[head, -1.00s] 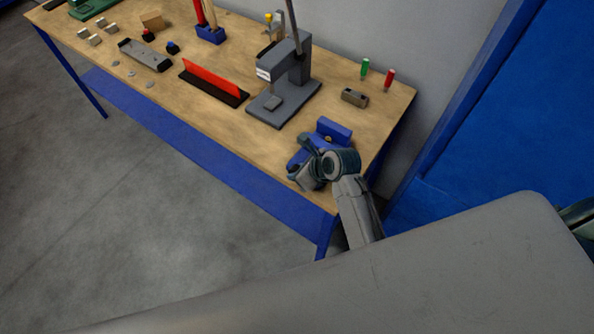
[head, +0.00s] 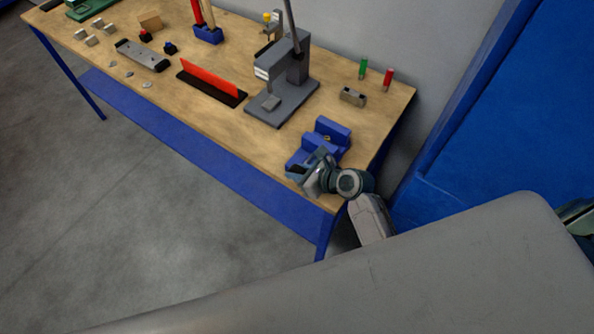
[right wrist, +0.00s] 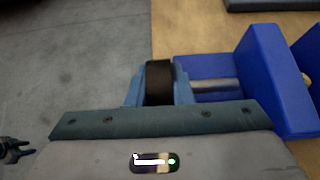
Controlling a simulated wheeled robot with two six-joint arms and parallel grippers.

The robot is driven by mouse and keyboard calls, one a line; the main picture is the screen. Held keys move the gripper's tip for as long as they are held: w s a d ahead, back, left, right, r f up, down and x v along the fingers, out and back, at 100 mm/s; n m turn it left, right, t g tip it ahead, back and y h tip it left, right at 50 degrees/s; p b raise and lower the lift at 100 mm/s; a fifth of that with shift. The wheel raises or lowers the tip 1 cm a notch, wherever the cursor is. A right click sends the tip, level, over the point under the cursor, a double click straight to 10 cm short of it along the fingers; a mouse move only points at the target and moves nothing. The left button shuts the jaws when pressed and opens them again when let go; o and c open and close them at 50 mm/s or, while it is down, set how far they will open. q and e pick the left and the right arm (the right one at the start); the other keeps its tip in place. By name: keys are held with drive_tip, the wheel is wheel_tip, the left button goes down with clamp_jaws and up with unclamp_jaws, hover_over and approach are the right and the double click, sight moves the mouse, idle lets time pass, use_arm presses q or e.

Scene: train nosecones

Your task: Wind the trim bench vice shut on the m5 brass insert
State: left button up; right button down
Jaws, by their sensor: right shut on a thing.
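The blue trim bench vice (head: 327,130) stands on the near right part of the bench; it fills the right of the right wrist view (right wrist: 262,80). A small brass-coloured insert (head: 327,138) shows between its jaws; at the wrist view's right edge only a bit of brass (right wrist: 308,79) shows. I cannot tell whether both jaws touch it. My right gripper (head: 301,174) is shut on the vice handle at the front end. In the wrist view the black handle grip (right wrist: 159,82) sits between its fingers, beside the bare steel screw (right wrist: 215,84).
A dark claw-like shape at the wrist view's left edge may be my left gripper (right wrist: 14,150).

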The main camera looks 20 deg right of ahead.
drive_tip(key=c, duration=1.3)
unclamp_jaws()
drive_tip(key=shift+b+v, duration=1.3)
drive_tip(key=shift+v, duration=4.15)
